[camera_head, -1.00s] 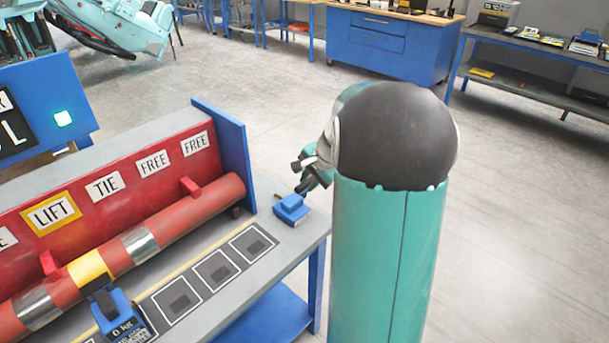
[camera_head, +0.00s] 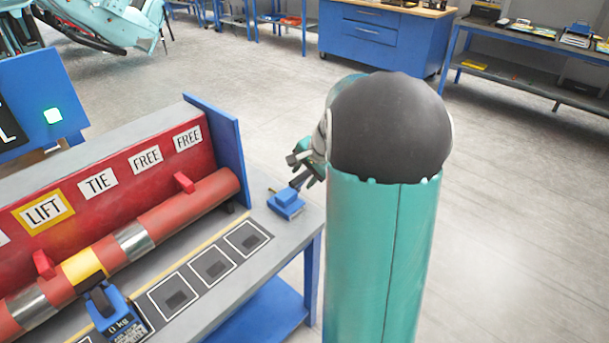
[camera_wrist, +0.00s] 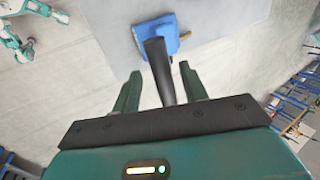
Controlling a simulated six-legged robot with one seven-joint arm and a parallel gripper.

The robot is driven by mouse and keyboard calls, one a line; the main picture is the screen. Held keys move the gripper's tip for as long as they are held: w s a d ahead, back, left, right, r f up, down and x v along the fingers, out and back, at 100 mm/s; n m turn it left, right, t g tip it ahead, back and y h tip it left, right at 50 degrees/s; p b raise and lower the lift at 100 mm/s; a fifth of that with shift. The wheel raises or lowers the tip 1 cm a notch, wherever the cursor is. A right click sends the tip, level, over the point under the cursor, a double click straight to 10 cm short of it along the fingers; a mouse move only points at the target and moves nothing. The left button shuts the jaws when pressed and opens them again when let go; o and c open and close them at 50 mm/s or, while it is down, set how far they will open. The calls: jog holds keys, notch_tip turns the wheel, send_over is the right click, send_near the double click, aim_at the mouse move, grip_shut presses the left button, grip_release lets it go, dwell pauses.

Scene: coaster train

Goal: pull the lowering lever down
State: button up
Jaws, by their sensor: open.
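The lowering lever has a blue base (camera_head: 286,205) on the right end of the grey bench. Its dark handle (camera_wrist: 158,62) rises from the blue base in the wrist view and points toward my gripper. My gripper (camera_wrist: 160,74) is open, with one green finger on each side of the handle's near end. I cannot tell whether either finger touches it; gaps show on both sides. In the head view my gripper (camera_head: 303,166) is at the handle, above and slightly right of the base, partly hidden by my arm.
A red pipe (camera_head: 155,224) with a yellow band lies along the bench before a red panel with LIFT, TIE and FREE labels. Outlined pads (camera_head: 210,267) lie between. A blue end plate (camera_head: 215,150) stands behind the lever.

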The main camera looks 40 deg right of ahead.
jog(key=a+v, duration=0.1)
jog(key=v, duration=1.2)
jog(key=shift+d+r, duration=0.2)
jog(key=shift+d, duration=0.25)
